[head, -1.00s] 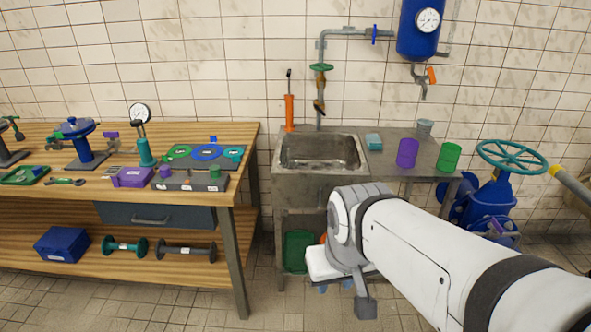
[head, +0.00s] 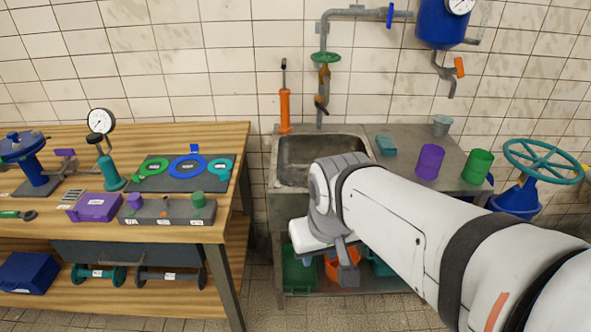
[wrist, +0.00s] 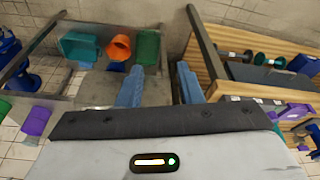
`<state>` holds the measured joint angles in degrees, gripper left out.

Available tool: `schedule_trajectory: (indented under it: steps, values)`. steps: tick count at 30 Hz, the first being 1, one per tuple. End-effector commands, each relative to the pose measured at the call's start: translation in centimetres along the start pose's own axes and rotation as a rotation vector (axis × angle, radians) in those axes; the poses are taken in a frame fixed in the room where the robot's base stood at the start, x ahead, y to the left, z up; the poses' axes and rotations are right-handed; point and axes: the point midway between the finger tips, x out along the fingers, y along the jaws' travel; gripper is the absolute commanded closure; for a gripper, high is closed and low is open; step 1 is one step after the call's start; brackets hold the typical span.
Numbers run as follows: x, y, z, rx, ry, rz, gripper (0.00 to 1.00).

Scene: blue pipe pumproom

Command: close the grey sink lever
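The sink (head: 290,178) is a metal basin against the tiled wall. Above it, a grey pipe carries a green handwheel (head: 325,57) and a brass-coloured tap body (head: 324,78) with a dark grey, tilted end piece (head: 321,104) over the basin. I cannot tell for certain which part is the grey lever. My gripper (wrist: 160,85) shows two blue fingers spread apart with nothing between them in the wrist view.
An orange hand pump (head: 285,110) stands behind the sink's left side. Purple (head: 430,162) and green (head: 478,166) cups stand on the right counter. A workbench (head: 225,140) flanks the left. Green (wrist: 149,47) and orange (wrist: 119,47) bins sit under the sink.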

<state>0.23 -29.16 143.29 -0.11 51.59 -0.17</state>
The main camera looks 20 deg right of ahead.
Motion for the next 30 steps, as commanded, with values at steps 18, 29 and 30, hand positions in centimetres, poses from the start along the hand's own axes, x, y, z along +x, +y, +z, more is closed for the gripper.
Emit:
schedule_trajectory:
  steps: [18, 29, 30]
  values:
    - [6.5, 2.4, -8.9, 0.067, 0.029, 0.015, 0.67]
    - [21.4, 10.7, -21.3, 0.189, 0.095, 0.052, 0.67]
    - [23.3, 11.8, -22.3, 0.201, 0.101, 0.057, 0.67]
